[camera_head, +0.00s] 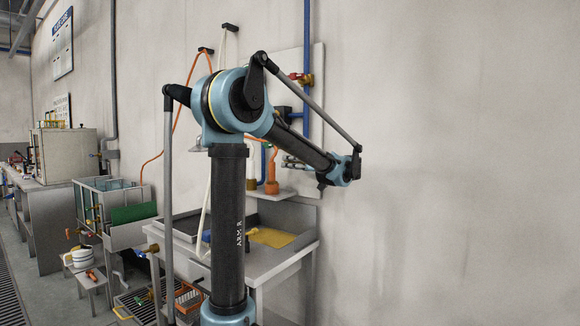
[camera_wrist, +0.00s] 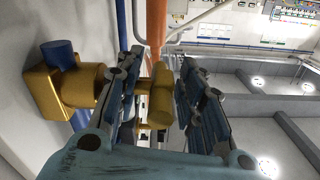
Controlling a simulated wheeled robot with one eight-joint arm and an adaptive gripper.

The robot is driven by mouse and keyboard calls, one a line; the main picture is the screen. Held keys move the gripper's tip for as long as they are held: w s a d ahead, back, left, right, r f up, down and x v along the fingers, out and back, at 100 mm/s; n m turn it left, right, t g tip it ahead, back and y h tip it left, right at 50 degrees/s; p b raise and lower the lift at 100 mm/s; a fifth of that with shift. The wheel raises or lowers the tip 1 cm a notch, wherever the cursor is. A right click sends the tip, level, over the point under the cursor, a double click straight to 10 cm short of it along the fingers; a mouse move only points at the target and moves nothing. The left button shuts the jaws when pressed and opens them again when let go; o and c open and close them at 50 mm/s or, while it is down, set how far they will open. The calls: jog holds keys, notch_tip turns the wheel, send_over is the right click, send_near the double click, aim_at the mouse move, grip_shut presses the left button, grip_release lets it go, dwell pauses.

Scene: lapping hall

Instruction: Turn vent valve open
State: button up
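In the wrist view, a brass valve body (camera_wrist: 75,88) sits beside a blue pipe at the left. A brass part (camera_wrist: 156,100) of it reaches out between the fingers of my gripper (camera_wrist: 160,98). An orange bar or hose (camera_wrist: 156,28) runs up from behind this part; I cannot tell which. The fingers are apart on either side of the brass part, with a gap visible at the right finger. In the head view, my gripper (camera_head: 294,162) is by the wall, partly hidden by my arm. A brass valve with a red part (camera_head: 302,79) is higher on the blue pipe.
A grey sink bench (camera_head: 283,268) with a yellow mat (camera_head: 272,237) stands below my arm. An orange bottle-shaped thing (camera_head: 271,176) stands on a small wall shelf near my gripper. An orange hose (camera_head: 177,115) hangs at the left. The wall at the right is bare.

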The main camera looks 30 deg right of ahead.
grip_shut()
jog(key=shift+g, duration=0.3)
jog(key=g+h, duration=0.1)
jog(key=g, duration=0.2)
jog(key=shift+h, duration=0.4)
jog(key=g+h, duration=0.1)
jog(key=g, duration=0.3)
jog(key=shift+f+g, duration=0.1)
jog(key=shift+g, duration=0.3)
jog(key=g+h, duration=0.1)
jog(key=g, duration=0.1)
jog(key=g+h, duration=0.1)
jog(key=g, duration=0.1)
jog(key=shift+f+g+h, duration=0.1)
jog(key=shift+g+h, duration=0.2)
jog(key=shift+g, duration=0.1)
jog(key=shift+s+g+h, duration=0.1)
jog(key=shift+g+h, duration=0.6)
jog(key=shift+g, duration=0.9)
jog(key=shift+d, duration=0.1)
